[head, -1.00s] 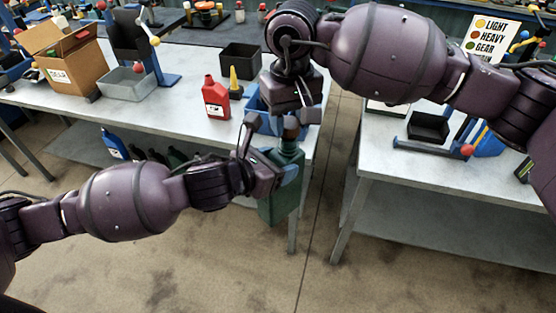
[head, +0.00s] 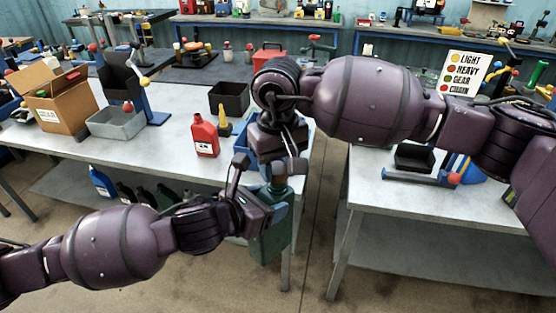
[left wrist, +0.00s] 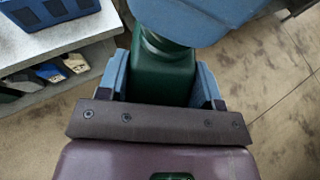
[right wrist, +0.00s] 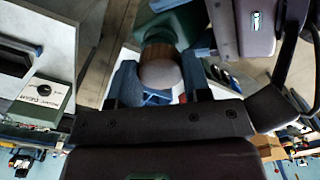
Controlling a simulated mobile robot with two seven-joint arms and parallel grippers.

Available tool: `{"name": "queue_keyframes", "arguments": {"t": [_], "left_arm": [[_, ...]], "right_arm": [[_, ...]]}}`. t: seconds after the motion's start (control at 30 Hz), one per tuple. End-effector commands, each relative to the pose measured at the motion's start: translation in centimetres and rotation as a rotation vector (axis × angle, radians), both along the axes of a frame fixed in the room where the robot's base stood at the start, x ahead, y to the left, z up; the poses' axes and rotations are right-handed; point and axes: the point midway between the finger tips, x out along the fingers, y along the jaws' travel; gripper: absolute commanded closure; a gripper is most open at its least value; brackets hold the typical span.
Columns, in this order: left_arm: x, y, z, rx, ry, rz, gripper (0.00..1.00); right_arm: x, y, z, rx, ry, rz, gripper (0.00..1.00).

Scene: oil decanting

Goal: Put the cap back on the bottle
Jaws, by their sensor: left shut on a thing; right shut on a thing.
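The green bottle (head: 268,240) is held off the floor beside the table edge by my left gripper (head: 277,208). In the left wrist view the blue finger pads sit on both sides of the bottle (left wrist: 163,82). My right gripper (head: 283,168) is directly above the bottle, pointing down. In the right wrist view it is shut on the brown cap (right wrist: 160,72), with the bottle's green top (right wrist: 172,25) right behind it. The cap is in line with the bottle's neck. I cannot tell whether it is seated, as the fingers hide the joint in the head view.
A red jug (head: 204,138), a yellow funnel (head: 223,126) and a black bin (head: 229,98) stand on the left table. A cardboard box (head: 58,108) and a grey tray (head: 116,122) are farther left. A floor gap separates the right table (head: 372,196).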

Motion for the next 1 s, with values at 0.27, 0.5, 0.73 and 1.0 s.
{"name": "queue_keyframes", "arguments": {"t": [0.27, 0.5, 0.73, 1.0], "left_arm": [[0.05, -0.07, 0.27, -0.003, -0.006, -0.002, 1.00], [0.04, -0.06, 0.27, -0.003, -0.006, -0.002, 1.00], [0.05, -0.07, 0.27, -0.003, -0.006, -0.002, 1.00], [0.05, -0.07, 0.27, -0.003, -0.006, -0.002, 1.00]], "right_arm": [[-0.01, 0.01, 0.02, 0.000, 0.000, 0.000, 0.78], [-0.01, 0.01, -0.03, 0.001, 0.001, 0.000, 0.78], [-0.01, 0.01, -0.37, 0.000, 0.001, 0.000, 0.78], [-0.01, 0.02, -0.81, 0.000, 0.001, 0.000, 0.78]]}}
